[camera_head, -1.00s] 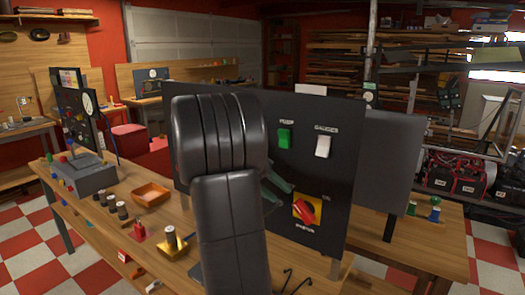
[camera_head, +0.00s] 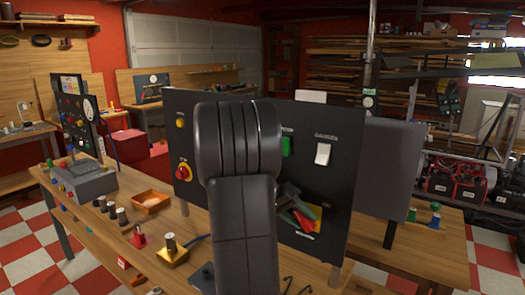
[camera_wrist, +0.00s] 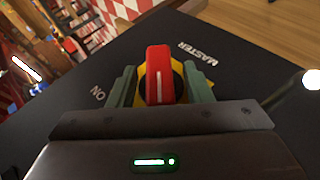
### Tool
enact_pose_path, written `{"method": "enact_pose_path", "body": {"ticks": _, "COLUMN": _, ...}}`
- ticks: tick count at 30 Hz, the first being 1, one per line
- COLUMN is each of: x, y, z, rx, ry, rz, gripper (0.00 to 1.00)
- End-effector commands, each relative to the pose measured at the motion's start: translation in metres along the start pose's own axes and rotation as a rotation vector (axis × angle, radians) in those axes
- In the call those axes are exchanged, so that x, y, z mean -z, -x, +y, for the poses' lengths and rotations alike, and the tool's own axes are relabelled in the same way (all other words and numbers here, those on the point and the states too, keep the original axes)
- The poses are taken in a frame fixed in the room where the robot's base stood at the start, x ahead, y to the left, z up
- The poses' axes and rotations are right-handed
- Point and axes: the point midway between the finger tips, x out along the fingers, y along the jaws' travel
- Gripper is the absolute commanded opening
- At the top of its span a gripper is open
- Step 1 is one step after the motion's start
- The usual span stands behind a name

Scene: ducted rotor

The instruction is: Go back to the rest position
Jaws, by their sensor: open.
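My gripper (camera_head: 297,212) is at the black panel (camera_head: 345,185), in front of the red rotary switch (camera_head: 303,220) on its yellow plate (camera_head: 317,213). In the wrist view my gripper (camera_wrist: 161,85) is open, with one green finger on each side of the red switch handle (camera_wrist: 159,75). I cannot tell whether the fingers touch the handle. The panel's words MASTER and ON show beside the switch. My arm hides the middle of the panel in the head view.
The panel also carries a green switch (camera_head: 287,146), a white switch (camera_head: 322,154), a yellow button (camera_head: 180,123) and a red knob (camera_head: 183,173). On the wooden bench (camera_head: 75,215) stand an orange tray (camera_head: 151,202), a grey control box (camera_head: 85,183) and several small cylinders.

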Motion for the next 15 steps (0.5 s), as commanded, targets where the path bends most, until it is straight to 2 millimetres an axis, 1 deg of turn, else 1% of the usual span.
{"method": "enact_pose_path", "body": {"ticks": 4, "x": 0.000, "y": 0.005, "z": -0.001, "rx": -0.009, "ry": 0.005, "rz": 0.002, "gripper": 0.45}}
{"method": "enact_pose_path", "body": {"ticks": 6, "x": 0.001, "y": 0.012, "z": -0.002, "rx": -0.019, "ry": 0.008, "rz": 0.003, "gripper": 0.45}}
{"method": "enact_pose_path", "body": {"ticks": 11, "x": 0.001, "y": 0.040, "z": -0.002, "rx": -0.017, "ry": 0.007, "rz": 0.006, "gripper": 0.45}}
{"method": "enact_pose_path", "body": {"ticks": 15, "x": 0.001, "y": 0.069, "z": -0.003, "rx": -0.016, "ry": 0.008, "rz": 0.005, "gripper": 0.45}}
